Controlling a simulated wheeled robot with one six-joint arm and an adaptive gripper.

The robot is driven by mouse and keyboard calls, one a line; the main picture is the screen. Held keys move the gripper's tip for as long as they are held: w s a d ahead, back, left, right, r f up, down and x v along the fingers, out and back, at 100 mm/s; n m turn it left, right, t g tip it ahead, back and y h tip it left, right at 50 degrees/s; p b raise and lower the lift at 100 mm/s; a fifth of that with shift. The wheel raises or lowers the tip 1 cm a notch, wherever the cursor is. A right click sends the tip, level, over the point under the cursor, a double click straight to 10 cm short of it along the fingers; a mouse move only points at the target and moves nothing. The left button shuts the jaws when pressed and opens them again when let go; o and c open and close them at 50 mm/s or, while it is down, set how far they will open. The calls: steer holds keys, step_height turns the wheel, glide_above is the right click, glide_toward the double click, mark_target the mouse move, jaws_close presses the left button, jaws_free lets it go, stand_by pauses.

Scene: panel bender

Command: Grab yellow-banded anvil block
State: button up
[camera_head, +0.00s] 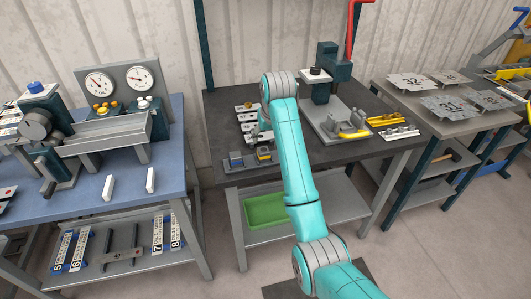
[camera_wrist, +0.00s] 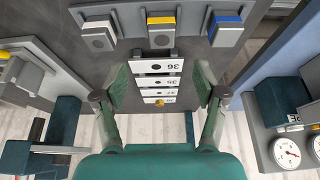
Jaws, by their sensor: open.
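The yellow-banded anvil block (camera_wrist: 161,34) is a grey block with a yellow strip, in the middle of a row of three at the top of the wrist view. A white-banded block (camera_wrist: 98,38) is left of it and a blue-banded block (camera_wrist: 227,32) right of it. In the head view the yellow-banded block (camera_head: 265,154) sits near the dark table's front edge, right of the blue-banded block (camera_head: 236,159). My gripper (camera_wrist: 160,84) is open and empty, its fingers spread over numbered plates, apart from the block. In the head view my arm mostly hides the gripper.
Several white numbered plates (camera_wrist: 156,68) lie beside the blocks, between my fingers in the wrist view. A press (camera_head: 323,75) and yellow-handled tool (camera_head: 352,134) stand right of my arm. A blue table (camera_head: 90,186) with dial gauges (camera_head: 119,83) is to the left.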

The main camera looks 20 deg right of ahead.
mark_target(264, 149)
steer(key=x, duration=1)
steer(key=shift+w+a+f, duration=0.15)
steer(key=shift+w+f, duration=0.05)
steer(key=shift+f, duration=0.05)
jaws_close()
